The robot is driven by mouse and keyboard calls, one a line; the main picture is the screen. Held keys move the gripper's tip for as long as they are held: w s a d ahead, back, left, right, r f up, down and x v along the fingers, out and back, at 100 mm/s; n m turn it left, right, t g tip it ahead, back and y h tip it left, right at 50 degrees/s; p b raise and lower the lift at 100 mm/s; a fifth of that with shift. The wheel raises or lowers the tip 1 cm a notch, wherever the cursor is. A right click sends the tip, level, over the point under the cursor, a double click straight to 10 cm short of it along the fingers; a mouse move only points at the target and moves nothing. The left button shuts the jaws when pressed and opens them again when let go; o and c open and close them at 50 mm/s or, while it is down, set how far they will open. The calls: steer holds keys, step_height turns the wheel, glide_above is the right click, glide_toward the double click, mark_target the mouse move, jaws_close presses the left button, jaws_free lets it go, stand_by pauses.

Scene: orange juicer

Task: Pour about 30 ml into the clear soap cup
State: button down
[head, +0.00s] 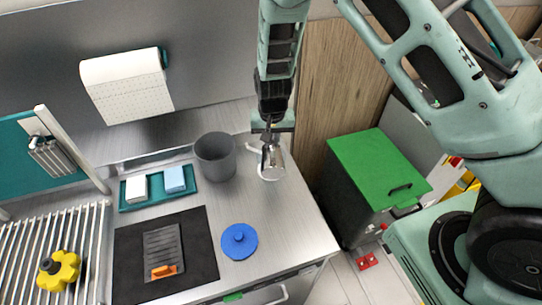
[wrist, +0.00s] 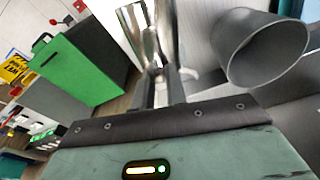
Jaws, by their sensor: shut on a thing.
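My gripper (head: 269,122) is at the back right of the steel counter, shut on a shiny metal vessel (head: 271,157). In the wrist view, the fingers (wrist: 158,85) close on this vessel (wrist: 150,30), whose top is cut off by the frame. I cannot tell how far it is tilted or whether it holds liquid. A white curved outline (head: 264,178) shows around and below the vessel; I cannot tell whether it is a rim, a handle or a ring. I cannot make out the clear soap cup for sure; it may be hidden behind the vessel.
A grey bin (head: 215,158) stands just left of the vessel. A teal tray (head: 157,202) holds a white block and a light-blue block. A blue lid (head: 239,241) and a black mat (head: 197,262) lie in front. A green-topped box (head: 377,167) stands right of the counter.

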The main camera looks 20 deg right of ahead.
steer(key=shift+w+d+r+g+p, duration=0.1)
steer(key=shift+w+g+p, duration=0.3)
steer(key=shift+g+p, duration=0.1)
stand_by(0.9)
